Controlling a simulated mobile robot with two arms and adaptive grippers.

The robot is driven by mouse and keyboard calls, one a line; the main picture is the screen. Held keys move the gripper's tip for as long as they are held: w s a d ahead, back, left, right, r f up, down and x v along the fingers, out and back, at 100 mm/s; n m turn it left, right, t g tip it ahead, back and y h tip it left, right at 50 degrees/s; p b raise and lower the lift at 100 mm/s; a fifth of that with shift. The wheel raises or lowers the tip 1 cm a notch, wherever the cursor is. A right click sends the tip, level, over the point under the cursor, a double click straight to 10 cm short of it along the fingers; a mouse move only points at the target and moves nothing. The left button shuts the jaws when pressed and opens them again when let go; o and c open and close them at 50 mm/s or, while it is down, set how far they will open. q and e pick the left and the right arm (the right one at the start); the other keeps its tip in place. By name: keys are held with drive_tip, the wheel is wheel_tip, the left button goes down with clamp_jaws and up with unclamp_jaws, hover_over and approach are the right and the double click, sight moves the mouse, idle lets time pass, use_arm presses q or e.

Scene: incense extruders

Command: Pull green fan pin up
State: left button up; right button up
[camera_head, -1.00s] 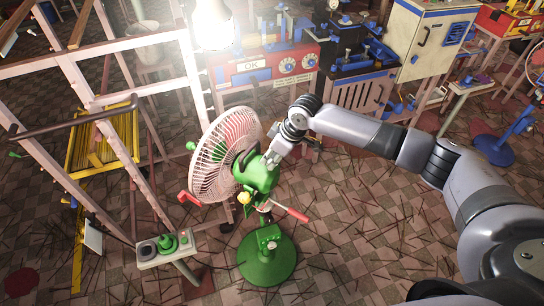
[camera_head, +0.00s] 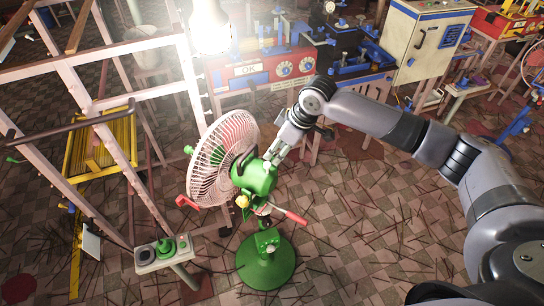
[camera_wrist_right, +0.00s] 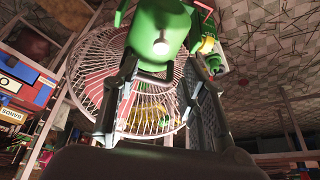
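The green fan stands on a round green base (camera_head: 265,262). Its white cage (camera_head: 222,158) faces left and its green motor housing (camera_head: 254,179) is behind the cage. My right gripper (camera_head: 272,155) is at the top rear of the housing. In the right wrist view, the fingers (camera_wrist_right: 160,78) are spread apart below the green housing (camera_wrist_right: 158,22). A small pale round knob (camera_wrist_right: 161,47), possibly the pin, shows on the housing between the fingers' lines. I cannot tell whether either finger touches it. My left gripper is not in view.
A red-handled lever (camera_head: 291,215) sticks out right of the fan's stem. A control box with green knobs (camera_head: 163,252) stands front left. A pale metal frame (camera_head: 88,108) fills the left. Machines (camera_head: 268,70) line the back. Thin sticks litter the floor.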

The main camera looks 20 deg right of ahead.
drive_tip(key=v, duration=0.5)
drive_tip(key=shift+r, duration=0.1)
